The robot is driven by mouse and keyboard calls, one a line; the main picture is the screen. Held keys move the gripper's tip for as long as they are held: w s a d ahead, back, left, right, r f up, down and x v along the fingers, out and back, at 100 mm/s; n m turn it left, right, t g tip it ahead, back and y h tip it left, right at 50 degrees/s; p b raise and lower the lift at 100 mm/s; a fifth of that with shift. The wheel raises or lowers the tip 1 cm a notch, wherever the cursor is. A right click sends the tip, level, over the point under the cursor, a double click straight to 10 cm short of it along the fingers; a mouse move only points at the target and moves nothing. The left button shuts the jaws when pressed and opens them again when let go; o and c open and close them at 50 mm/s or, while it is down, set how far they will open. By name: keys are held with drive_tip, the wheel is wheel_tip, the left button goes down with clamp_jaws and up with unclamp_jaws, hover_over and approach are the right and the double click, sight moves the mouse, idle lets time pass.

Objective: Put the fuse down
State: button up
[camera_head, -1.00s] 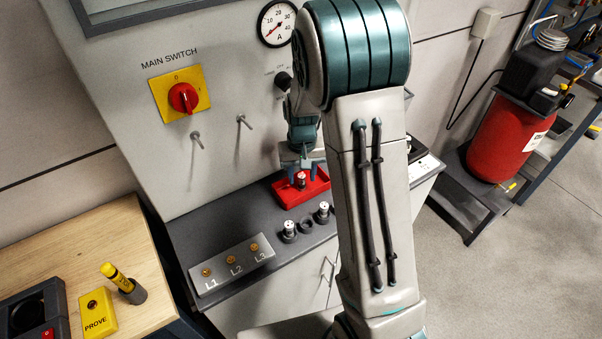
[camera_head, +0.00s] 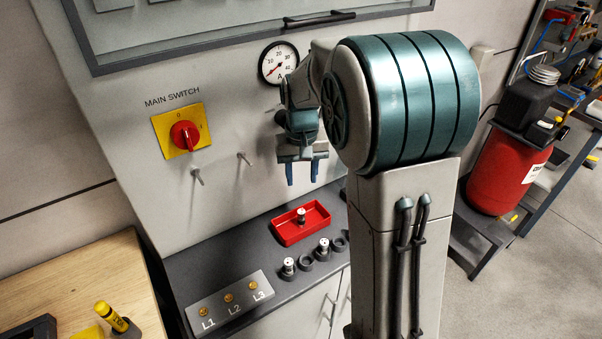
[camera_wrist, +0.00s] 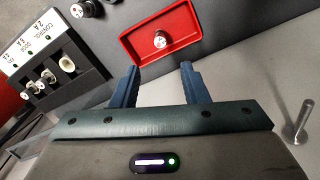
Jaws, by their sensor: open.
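A small fuse (camera_head: 301,215) with a white top and dark body stands upright in the red tray (camera_head: 283,239) on the dark ledge of the panel. The wrist view also shows the fuse (camera_wrist: 160,40) inside the red tray (camera_wrist: 190,65), apart from my fingers. My gripper (camera_head: 304,178) is open and empty, raised above the tray. In the wrist view its two blue fingers (camera_wrist: 160,80) are spread with nothing between them.
The L1-L3 terminal plate (camera_head: 229,299) lies left. Metal pegs (camera_head: 198,176) and the red main switch (camera_head: 184,135) stick out from the panel.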

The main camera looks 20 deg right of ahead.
drive_tip(key=s+r+t, duration=0.2)
drive_tip(key=s, duration=0.8)
drive_tip(key=s+r+n+t, duration=0.1)
drive_tip(key=s+r, duration=0.2)
drive_tip(key=s, duration=0.8)
drive_tip(key=shift+t, duration=0.4)
drive_tip(key=shift+w, duration=0.1)
drive_tip(key=shift+c, duration=0.5)
